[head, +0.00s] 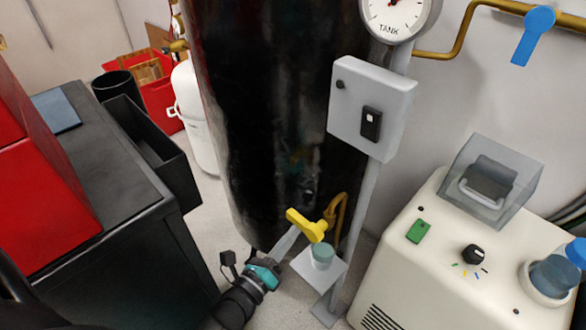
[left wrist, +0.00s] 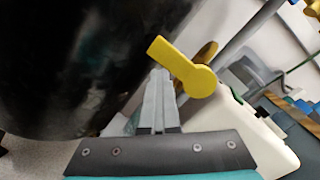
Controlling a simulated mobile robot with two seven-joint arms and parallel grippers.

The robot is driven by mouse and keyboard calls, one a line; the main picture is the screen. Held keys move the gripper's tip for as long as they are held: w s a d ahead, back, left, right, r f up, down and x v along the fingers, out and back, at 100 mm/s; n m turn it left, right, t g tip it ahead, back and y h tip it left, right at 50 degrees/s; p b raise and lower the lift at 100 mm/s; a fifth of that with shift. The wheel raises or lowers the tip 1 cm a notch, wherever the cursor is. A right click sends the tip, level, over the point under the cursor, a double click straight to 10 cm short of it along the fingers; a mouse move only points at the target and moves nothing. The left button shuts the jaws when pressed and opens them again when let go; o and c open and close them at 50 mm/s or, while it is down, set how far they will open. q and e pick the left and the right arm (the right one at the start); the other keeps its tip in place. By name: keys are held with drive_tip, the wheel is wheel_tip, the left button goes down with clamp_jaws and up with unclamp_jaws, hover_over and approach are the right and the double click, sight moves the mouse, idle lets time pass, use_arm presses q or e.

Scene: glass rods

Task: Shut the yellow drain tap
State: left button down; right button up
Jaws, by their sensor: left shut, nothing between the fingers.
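The yellow drain tap (head: 308,226) sits low in front of the black tank (head: 275,110), on a bent brass pipe (head: 340,208). Its lever points to the upper left from its round hub in the head view. In the left wrist view the yellow tap (left wrist: 184,68) lies just beyond the fingertips, lever toward the upper left. My left gripper (head: 296,232) is shut and empty, its tips at the lever's underside in the head view. The left gripper also shows in the left wrist view (left wrist: 161,76). I cannot tell whether tips and lever touch. My right gripper is not in view.
A small teal-grey cup (head: 322,256) stands on a grey plate (head: 330,271) below the tap. A grey box (head: 371,106) on a post is above. A cream machine (head: 450,265) stands right, a black cabinet (head: 120,215) with a red box (head: 45,190) left.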

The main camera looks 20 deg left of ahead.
use_arm(q)
wheel_tip(320, 180, up, 18)
drive_tip(key=t+h+p, duration=0.1)
drive_tip(key=p, duration=0.5)
drive_tip(key=shift+w+t, duration=0.15)
drive_tip(key=shift+t, duration=0.15)
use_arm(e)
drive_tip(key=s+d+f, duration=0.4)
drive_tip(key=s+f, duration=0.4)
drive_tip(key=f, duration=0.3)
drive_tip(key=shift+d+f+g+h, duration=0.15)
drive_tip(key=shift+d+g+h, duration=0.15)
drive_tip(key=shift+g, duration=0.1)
use_arm(q)
drive_tip(key=shift+r, duration=0.1)
